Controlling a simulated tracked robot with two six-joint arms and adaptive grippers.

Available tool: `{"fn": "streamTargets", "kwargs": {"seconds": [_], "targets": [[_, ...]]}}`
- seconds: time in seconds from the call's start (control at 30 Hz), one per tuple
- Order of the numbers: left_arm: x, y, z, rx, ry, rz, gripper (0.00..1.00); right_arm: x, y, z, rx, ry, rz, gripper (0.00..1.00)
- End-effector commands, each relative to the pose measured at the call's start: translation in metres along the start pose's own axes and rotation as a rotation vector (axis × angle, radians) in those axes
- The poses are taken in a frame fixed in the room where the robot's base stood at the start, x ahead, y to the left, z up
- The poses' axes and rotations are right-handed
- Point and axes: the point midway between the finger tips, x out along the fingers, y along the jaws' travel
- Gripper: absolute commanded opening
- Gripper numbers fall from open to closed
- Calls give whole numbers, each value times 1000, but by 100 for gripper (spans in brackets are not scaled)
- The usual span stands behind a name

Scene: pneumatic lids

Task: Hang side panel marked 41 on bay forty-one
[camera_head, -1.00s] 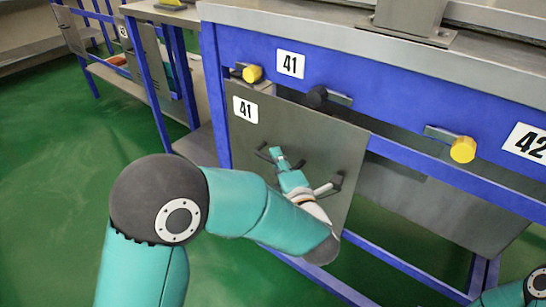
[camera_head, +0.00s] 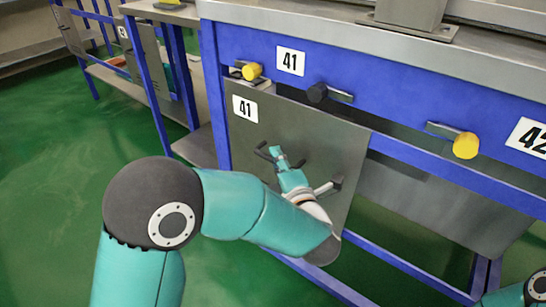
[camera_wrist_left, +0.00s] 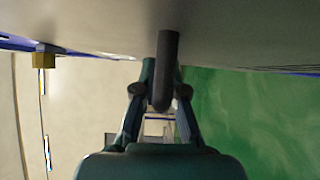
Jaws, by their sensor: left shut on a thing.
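The grey side panel (camera_head: 330,150) carries a white label 41 (camera_head: 245,109) at its upper left. It stands upright in front of bay forty-one, below the blue beam with the plate 41 (camera_head: 290,61). In the left wrist view the fingers (camera_wrist_left: 160,95) close around the handle bar (camera_wrist_left: 166,70). Whether the panel's top edge is hooked on anything cannot be told. My right gripper is out of view.
Another yellow knob (camera_head: 466,145) and a plate 42 (camera_head: 530,138) mark the bay to the right, where another grey panel (camera_head: 440,205) shows below. A second blue-framed bench (camera_head: 150,70) stands at the left. Green floor (camera_head: 50,190) is open at left.

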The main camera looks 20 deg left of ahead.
Motion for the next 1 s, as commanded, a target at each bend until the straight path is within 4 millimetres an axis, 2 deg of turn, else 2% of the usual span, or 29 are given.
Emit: {"fn": "streamTargets", "kwargs": {"seconds": [0.1,0.13,0.3,0.6,0.73,0.87,1.0], "targets": [[-1,-6,-1,9,-1,-13,0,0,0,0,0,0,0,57],[-1,-6,-1,9,-1,-13,12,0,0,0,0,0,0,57],[-1,-6,-1,9,0,-12,40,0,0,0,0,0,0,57],[-1,-6,-1,10,0,-13,40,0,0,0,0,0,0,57],[-8,-5,0,8,-2,-11,40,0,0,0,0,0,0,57],[-25,-5,1,9,-4,-11,40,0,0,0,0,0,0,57],[-52,-4,2,9,-6,-9,40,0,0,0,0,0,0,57]]}}
